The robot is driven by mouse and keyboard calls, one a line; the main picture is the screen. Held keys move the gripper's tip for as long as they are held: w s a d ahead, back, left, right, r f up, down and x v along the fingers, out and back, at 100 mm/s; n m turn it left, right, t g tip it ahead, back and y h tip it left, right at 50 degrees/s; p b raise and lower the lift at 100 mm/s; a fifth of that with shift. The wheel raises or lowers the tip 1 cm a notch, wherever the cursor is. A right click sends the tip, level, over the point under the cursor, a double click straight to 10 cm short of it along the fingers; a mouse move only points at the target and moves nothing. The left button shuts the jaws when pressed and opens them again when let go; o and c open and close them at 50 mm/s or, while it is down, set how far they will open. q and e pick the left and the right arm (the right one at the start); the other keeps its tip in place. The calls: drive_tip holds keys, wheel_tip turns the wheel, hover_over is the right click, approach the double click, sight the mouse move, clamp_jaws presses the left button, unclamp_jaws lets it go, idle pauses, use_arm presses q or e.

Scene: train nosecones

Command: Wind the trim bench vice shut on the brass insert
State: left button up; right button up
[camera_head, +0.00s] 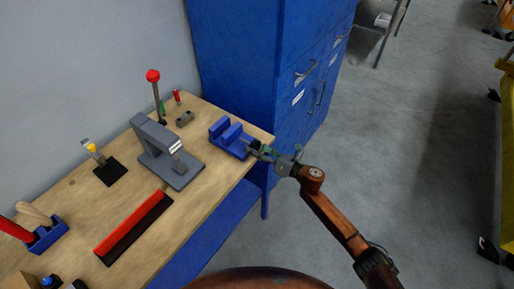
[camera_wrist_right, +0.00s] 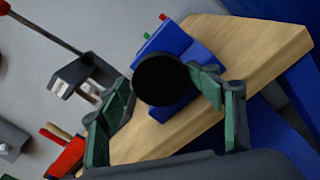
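The blue bench vice (camera_head: 224,133) sits at the bench's right corner; it also shows in the right wrist view (camera_wrist_right: 171,42). Its screw side faces my right gripper (camera_head: 264,151). In the right wrist view, the green fingers of my right gripper (camera_wrist_right: 162,88) are spread apart, one on each side of a round black disc (camera_wrist_right: 160,80), which looks like the end of the vice's screw or handle. I cannot tell whether the fingers touch it. The disc hides part of the vice. I cannot make out the brass insert in either view. My left gripper is not in view.
A grey press (camera_head: 165,150) with a red-knobbed lever (camera_head: 154,78) stands left of the vice on the wooden bench (camera_head: 208,185). A red and black strip (camera_head: 133,225) lies nearer. A blue cabinet (camera_head: 245,60) stands behind the vice. Open floor lies right.

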drive_tip(key=shift+d+r, duration=0.1)
drive_tip(key=shift+d, duration=0.05)
idle(0.3)
drive_tip(key=shift+n, duration=1.2)
drive_tip(key=n, duration=0.4)
drive_tip(key=shift+n, duration=0.4)
drive_tip(key=v, duration=0.8)
drive_tip(key=d+f+m+t+h+p, duration=0.1)
drive_tip(key=d+f+m+h, duration=0.3)
drive_tip(key=d+f+m, duration=0.4)
drive_tip(key=s+d+f+m+t+h+p, duration=0.1)
drive_tip(key=d+f+m+h+p, duration=0.1)
drive_tip(key=d+f+m+h, duration=0.2)
drive_tip(key=shift+d+f+m+t, duration=0.4)
drive_tip(key=shift+d+f+m, duration=1.45)
drive_tip(key=shift+f+m, duration=2.15)
drive_tip(key=shift+s+f+n, duration=0.1)
drive_tip(key=shift+f+n, duration=0.6)
drive_tip(key=shift+f, duration=0.05)
drive_tip(key=shift+c, duration=0.3)
